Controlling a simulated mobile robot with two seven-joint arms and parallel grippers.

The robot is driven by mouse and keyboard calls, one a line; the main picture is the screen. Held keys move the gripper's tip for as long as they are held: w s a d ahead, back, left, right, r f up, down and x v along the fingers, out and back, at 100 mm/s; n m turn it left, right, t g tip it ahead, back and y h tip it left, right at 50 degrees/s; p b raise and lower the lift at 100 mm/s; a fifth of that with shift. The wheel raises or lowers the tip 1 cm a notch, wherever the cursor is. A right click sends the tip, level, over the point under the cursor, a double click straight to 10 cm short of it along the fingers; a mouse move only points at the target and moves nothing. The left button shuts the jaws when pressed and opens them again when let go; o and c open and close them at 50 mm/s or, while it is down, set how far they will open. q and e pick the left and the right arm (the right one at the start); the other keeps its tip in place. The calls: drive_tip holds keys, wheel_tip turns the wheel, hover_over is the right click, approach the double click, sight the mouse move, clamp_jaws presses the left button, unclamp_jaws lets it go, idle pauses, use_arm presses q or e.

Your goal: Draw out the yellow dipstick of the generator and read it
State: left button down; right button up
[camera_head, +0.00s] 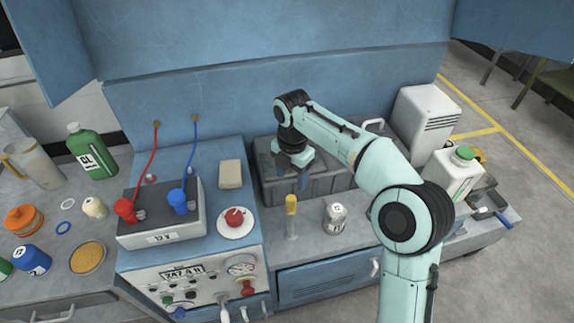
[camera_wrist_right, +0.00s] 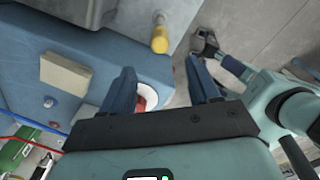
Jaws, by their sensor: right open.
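The yellow dipstick (camera_head: 291,205) stands upright on the grey bench in front of the grey ribbed box; its lower part looks pale or clear. In the right wrist view its yellow top (camera_wrist_right: 160,38) is beyond my fingertips, roughly in line with the gap between them. My right gripper (camera_head: 293,178) is open and empty, above the grey box and behind the dipstick in the head view. Its two dark blue fingers (camera_wrist_right: 160,64) are spread apart in the wrist view. Nothing is between them at the tips.
A red knob on a white disc (camera_head: 236,222) and a tan block (camera_head: 230,174) are on the blue cabinet left of the dipstick. A small silver jar (camera_head: 335,217) is close to its right. A battery (camera_head: 160,220) with red and blue leads is further left.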

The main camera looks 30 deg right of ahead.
sight(291, 197)
use_arm(q)
drive_tip(key=shift+s+f+b, duration=0.3)
drive_tip(key=shift+f+b, duration=0.2)
drive_tip(key=shift+f, duration=0.1)
drive_tip(key=shift+s+f+b, duration=0.25)
drive_tip(key=shift+f+b, duration=0.2)
drive_tip(key=shift+f, duration=0.15)
use_arm(e)
wheel_tip(291, 197, down, 12)
drive_tip(key=shift+f, duration=0.15)
